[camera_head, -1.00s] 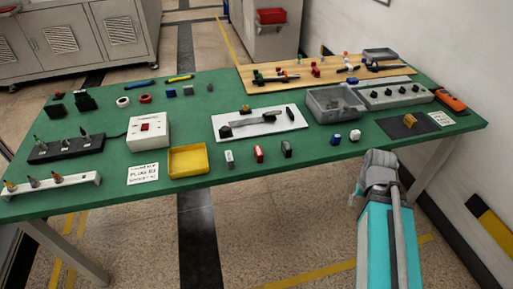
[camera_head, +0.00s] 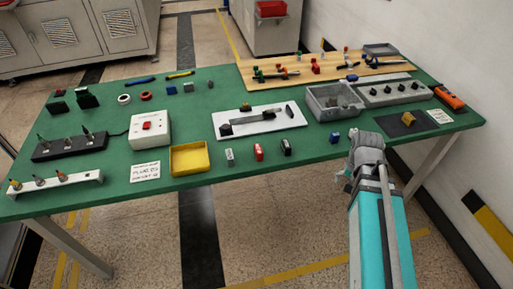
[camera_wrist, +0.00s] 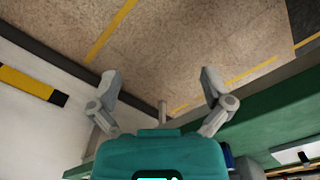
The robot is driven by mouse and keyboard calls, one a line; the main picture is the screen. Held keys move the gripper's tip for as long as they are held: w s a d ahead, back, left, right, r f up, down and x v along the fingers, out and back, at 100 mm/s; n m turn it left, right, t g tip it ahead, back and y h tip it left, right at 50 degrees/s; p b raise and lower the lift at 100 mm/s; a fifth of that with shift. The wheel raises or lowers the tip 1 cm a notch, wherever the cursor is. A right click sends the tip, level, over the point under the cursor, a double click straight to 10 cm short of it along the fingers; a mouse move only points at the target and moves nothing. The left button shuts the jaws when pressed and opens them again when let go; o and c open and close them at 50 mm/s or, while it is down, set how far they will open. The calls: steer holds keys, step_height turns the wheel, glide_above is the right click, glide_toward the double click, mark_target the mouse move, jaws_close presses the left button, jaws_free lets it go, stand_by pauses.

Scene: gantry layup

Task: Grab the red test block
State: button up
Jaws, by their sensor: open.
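The red test block (camera_head: 258,152) stands upright near the front edge of the green table (camera_head: 310,158) in the head view. A light grey block (camera_head: 229,156) stands to its left and a dark block (camera_head: 286,147) to its right. My gripper (camera_wrist: 160,84) is open and empty in the wrist view, its two fingers spread over the floor. In the head view my arm is at the table's front edge, well right of the red block. The fingertips are hard to make out there. The red block is not in the wrist view.
A yellow tray (camera_head: 188,174) lies left of the blocks. Behind them is a white board (camera_head: 286,124) with a dark tool. A grey bin (camera_head: 322,117) and a small blue block (camera_head: 335,137) are near my arm. The table's front edge runs just below the blocks.

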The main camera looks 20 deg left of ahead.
steer(key=w+a+r+m+p, duration=0.25)
steer(key=a+r+p, duration=0.2)
steer(key=a, duration=0.45)
steer(key=w+a+r+m+p, duration=0.2)
steer(key=a+r+m+p, duration=0.15)
steer(key=a+r, duration=0.35)
step_height(320, 180, up, 4)
steer(key=m+p, duration=0.4)
steer(key=p, duration=0.3)
glide_above(258, 149)
steer(key=shift+w+d+r, duration=0.15)
steer(key=shift+d+r, duration=0.05)
steer(key=shift+f, duration=0.1)
step_height(258, 149, down, 8)
steer(key=b, duration=0.9)
steer(key=shift+f, duration=0.25)
steer(key=shift+f, duration=0.1)
steer(key=shift+a+f+b, duration=0.15)
steer(key=shift+f+b, duration=2.35)
steer(key=shift+b, duration=0.05)
steer(key=c, duration=1.3)
